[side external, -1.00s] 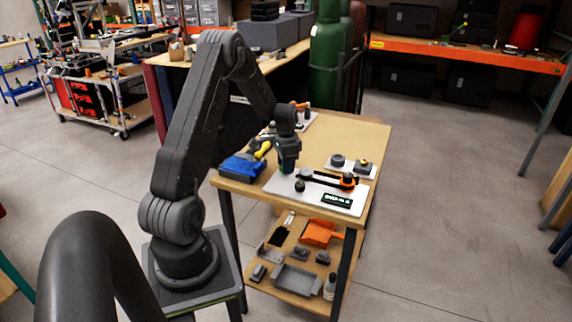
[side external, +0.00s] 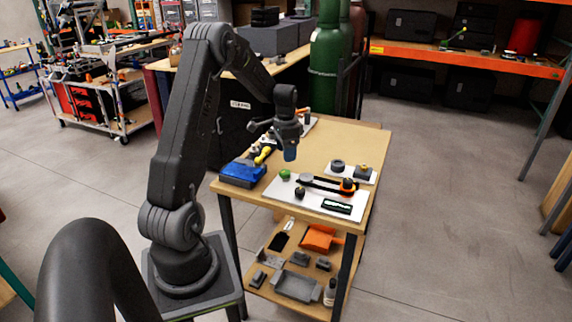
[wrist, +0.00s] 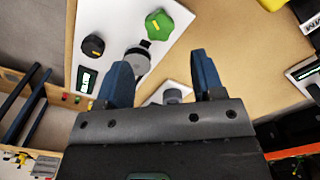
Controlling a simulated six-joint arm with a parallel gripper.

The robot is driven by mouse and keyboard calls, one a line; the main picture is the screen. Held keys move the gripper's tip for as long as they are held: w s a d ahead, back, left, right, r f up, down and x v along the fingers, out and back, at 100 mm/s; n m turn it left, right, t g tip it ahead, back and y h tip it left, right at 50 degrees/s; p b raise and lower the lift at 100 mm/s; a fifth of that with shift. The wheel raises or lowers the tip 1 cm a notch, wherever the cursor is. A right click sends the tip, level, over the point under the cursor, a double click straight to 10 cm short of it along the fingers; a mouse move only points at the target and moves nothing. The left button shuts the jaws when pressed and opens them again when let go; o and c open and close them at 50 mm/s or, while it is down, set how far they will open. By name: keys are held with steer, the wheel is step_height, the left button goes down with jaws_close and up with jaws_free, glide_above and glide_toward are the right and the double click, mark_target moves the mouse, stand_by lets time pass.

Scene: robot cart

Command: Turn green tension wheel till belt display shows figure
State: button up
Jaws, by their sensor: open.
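The green tension wheel (side external: 285,174) sits on the white panel (side external: 273,190) on the cart top, at the panel's far left corner. The lobed green wheel (wrist: 170,22) with a yellow mark is near the top of the wrist view. The belt display (side external: 337,206) is on the panel's near right part; it also shows in the wrist view (wrist: 86,80), lit, its figures too small to read. My gripper (side external: 290,158) is above the wheel, apart from it. In the wrist view my gripper (wrist: 162,64) is open, with nothing between its blue fingers.
A black knob (side external: 299,191) stands between wheel and display. A black belt arm (side external: 325,184) runs to an orange-based part (side external: 348,186). A small white plate (side external: 345,173) lies behind. A blue box (side external: 243,172) is at the left. The right back of the cart top is clear.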

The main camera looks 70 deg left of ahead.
step_height(320, 180, up, 6)
steer(key=shift+r, duration=0.25)
steer(key=shift+d, duration=0.1)
stand_by(1.9)
steer(key=w+d+r+t+y, duration=0.1)
steer(key=d+r, duration=0.6)
steer(key=d, duration=0.5)
steer(key=s+d+r+t, duration=0.1)
steer(key=s+d, duration=0.3)
steer(key=d, duration=0.3)
steer(key=s+d+r+t, duration=0.1)
steer(key=s+d+t, duration=0.1)
steer(key=s+d, duration=0.3)
steer(key=s+d+t+h, duration=0.1)
steer(key=s+d, duration=0.4)
steer(key=d, duration=0.6)
steer(key=shift+d+r+n+t, duration=0.25)
steer(key=shift+r+n+t, duration=0.05)
steer(key=shift+r, duration=0.1)
